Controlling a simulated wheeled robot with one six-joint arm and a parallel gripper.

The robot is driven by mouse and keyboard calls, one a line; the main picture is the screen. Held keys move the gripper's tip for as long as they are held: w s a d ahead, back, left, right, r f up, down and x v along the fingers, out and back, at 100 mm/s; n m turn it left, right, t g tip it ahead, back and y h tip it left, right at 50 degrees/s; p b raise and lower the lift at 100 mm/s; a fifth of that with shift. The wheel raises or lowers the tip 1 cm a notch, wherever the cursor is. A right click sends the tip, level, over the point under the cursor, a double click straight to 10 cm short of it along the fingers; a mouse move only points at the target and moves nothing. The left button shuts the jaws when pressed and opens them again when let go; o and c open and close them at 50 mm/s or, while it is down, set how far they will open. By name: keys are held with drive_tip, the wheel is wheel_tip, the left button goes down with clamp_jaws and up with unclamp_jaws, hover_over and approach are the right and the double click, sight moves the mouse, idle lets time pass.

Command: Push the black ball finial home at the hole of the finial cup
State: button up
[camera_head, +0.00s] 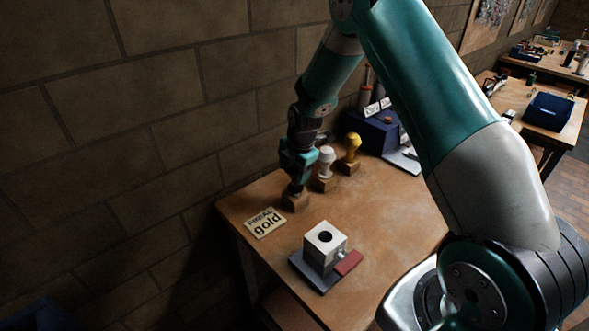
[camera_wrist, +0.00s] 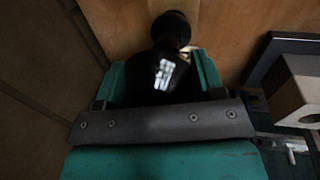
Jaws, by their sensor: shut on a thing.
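My gripper (camera_head: 296,186) points down just above a small wooden block (camera_head: 295,201) at the back left of the table. In the wrist view it is shut on the black ball finial (camera_wrist: 166,76), whose round dark body sits between the teal jaws with a narrower knob beyond. I cannot tell whether the finial still touches the block. The finial cup (camera_head: 314,248) is a pale cube with a round dark hole in its top, standing apart, nearer the front. Its hole is empty. The cup also shows at the right edge of the wrist view (camera_wrist: 301,82).
A white finial (camera_head: 326,160) and a yellow finial (camera_head: 352,144) stand on wooden blocks right of my gripper. The cup has a grey base and red piece (camera_head: 348,263). A brick wall rises close behind.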

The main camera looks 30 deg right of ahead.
drive_tip(key=shift+f+b, duration=0.6)
drive_tip(key=shift+f, duration=0.25)
drive_tip(key=o, duration=1.1)
drive_tip(key=shift+c, duration=0.2)
drive_tip(key=s+r+b, duration=0.3)
drive_tip(key=r, duration=1.4)
drive_tip(key=shift+d, duration=0.45)
drive_tip(key=shift+s+r, duration=0.1)
drive_tip(key=shift+s, duration=0.05)
